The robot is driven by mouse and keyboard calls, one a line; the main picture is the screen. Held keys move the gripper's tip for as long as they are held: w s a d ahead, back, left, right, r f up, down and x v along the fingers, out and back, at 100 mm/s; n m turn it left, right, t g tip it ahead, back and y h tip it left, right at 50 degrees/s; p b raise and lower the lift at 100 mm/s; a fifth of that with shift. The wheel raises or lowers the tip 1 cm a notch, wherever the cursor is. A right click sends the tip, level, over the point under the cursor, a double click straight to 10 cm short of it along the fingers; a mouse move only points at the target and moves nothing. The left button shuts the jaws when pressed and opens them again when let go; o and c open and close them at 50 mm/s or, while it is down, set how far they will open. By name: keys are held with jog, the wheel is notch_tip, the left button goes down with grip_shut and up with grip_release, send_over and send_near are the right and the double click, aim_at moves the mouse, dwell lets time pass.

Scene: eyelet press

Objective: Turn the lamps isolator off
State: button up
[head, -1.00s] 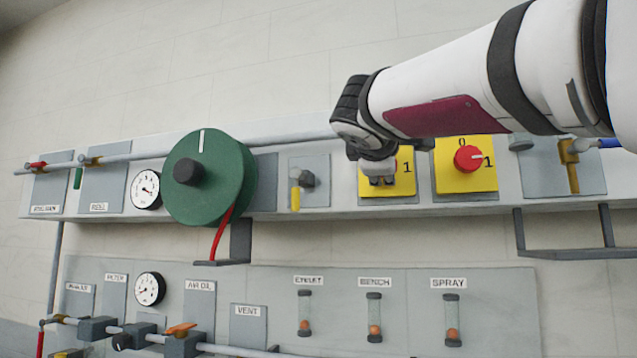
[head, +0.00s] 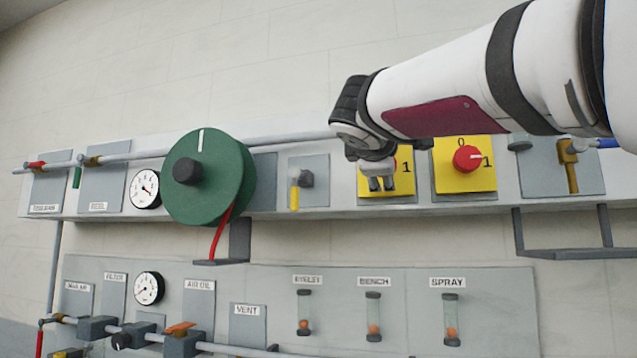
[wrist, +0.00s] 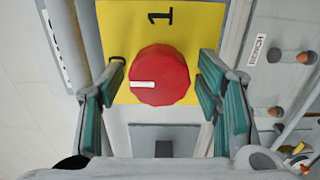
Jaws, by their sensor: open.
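Two yellow switch plates with red knobs are on the upper panel. My gripper (head: 381,184) is in front of the left plate (head: 402,187) and hides most of its knob. In the wrist view my gripper (wrist: 164,95) is open, with its green-padded fingers on either side of the red knob (wrist: 163,76), apparently apart from it. The knob's white mark points left there, a quarter turn from the printed 1. A 0 on this plate is not visible. The right red knob (head: 467,159) has its white mark towards its 1. I cannot read which plate is for the lamps.
A green reel (head: 208,178) and a yellow-handled valve (head: 295,192) are left of my gripper. A yellow lever (head: 569,165) is at the right. A shelf bracket (head: 570,252) projects below the panel. Flow tubes (head: 373,317) stand on the lower panel.

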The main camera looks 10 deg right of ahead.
jog(key=v, duration=1.2)
jog(key=shift+d+f, duration=0.1)
jog(key=s+d+f+m+g+y, duration=0.1)
jog(key=d+f+m+g, duration=0.1)
jog(key=f, duration=0.6)
jog(key=s+d+f+m+g, duration=0.1)
jog(key=d+f+m+g, duration=0.15)
jog(key=f, duration=0.45)
jog(key=s+f+m+g+y, duration=0.2)
jog(key=s+f, duration=0.3)
jog(key=f, duration=0.5)
jog(key=s+f+m+g+y+b, duration=0.1)
jog(key=s+f+m, duration=0.3)
jog(key=f, duration=0.7)
jog(key=s+f+m+g+y+b, duration=0.1)
jog(key=s+f+m+g+y, duration=0.2)
jog(key=s+f, duration=0.3)
notch_tip(320, 180, down, 5)
jog(key=shift+d+r, duration=0.1)
jog(key=shift+d, duration=0.1)
jog(key=shift+g, duration=0.25)
